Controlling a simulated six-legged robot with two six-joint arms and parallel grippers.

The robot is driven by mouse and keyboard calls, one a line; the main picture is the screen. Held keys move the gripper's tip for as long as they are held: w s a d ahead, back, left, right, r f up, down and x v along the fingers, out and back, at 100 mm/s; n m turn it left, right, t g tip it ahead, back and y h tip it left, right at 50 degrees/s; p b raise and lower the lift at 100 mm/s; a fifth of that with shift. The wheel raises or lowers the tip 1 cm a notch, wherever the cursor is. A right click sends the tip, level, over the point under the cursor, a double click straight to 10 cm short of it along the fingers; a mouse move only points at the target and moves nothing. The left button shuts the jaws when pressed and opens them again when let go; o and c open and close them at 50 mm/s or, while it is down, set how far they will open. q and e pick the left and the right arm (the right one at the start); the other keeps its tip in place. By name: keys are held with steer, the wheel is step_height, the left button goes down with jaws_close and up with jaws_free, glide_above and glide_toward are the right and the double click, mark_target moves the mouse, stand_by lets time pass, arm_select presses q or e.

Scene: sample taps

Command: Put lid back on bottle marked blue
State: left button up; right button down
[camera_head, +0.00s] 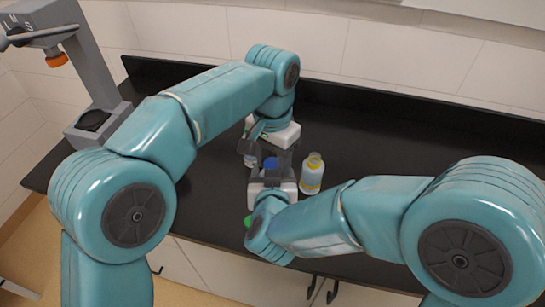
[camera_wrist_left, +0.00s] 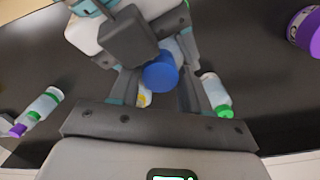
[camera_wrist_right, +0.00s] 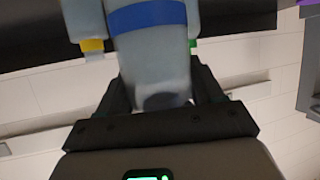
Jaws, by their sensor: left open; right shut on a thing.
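A blue lid (camera_head: 270,163) shows between the two grippers. In the left wrist view the lid (camera_wrist_left: 160,77) lies between my left gripper's spread fingers. The blue-banded bottle (camera_wrist_right: 150,55) fills the right wrist view, its narrow end between my right gripper's fingers (camera_wrist_right: 167,92). My right gripper (camera_head: 271,165) is shut on this bottle. My left gripper (camera_wrist_left: 155,92) is open around the lid, reaching in from behind in the head view. The grippers hide most of the bottle, and I cannot tell whether the lid is seated on its mouth.
A yellow-banded bottle (camera_head: 313,175) stands close to the right of the grippers. The left wrist view shows a green-lidded bottle (camera_wrist_left: 216,95), a green-and-purple bottle (camera_wrist_left: 38,110) and a purple-marked container (camera_wrist_left: 306,30). A grey apparatus (camera_head: 90,70) stands at the black counter's left end.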

arm_select(q)
steer(key=shift+s+d+f+g, duration=0.15)
steer(key=shift+s+f+g, duration=0.2)
steer(key=shift+s, duration=0.2)
step_height(320, 180, up, 4)
steer(key=shift+r, duration=0.1)
steer(key=shift+w+r, duration=0.1)
steer(key=shift+r, duration=0.3)
steer(key=c, duration=0.3)
steer(key=shift+w+r+n, duration=0.15)
steer(key=shift+w+n, duration=0.25)
steer(key=shift+w, duration=0.05)
steer(key=r+n, duration=0.1)
steer(key=n, duration=0.2)
steer(key=r+n+t, duration=0.1)
steer(key=r+n, duration=0.1)
steer(key=n, duration=0.1)
steer(key=r+n, duration=0.1)
steer(key=n, duration=0.3)
steer(key=shift+w+r+t, duration=0.25)
steer(key=shift+w+r, duration=0.1)
steer(key=shift+w, duration=0.05)
steer(key=shift+s+a+r+n, duration=0.15)
steer(key=shift+r+n, duration=0.15)
steer(key=shift+n, duration=0.45)
steer(key=shift+s+a+r+n, duration=0.1)
steer(key=shift+r+n, duration=0.2)
steer(key=shift+n, duration=0.45)
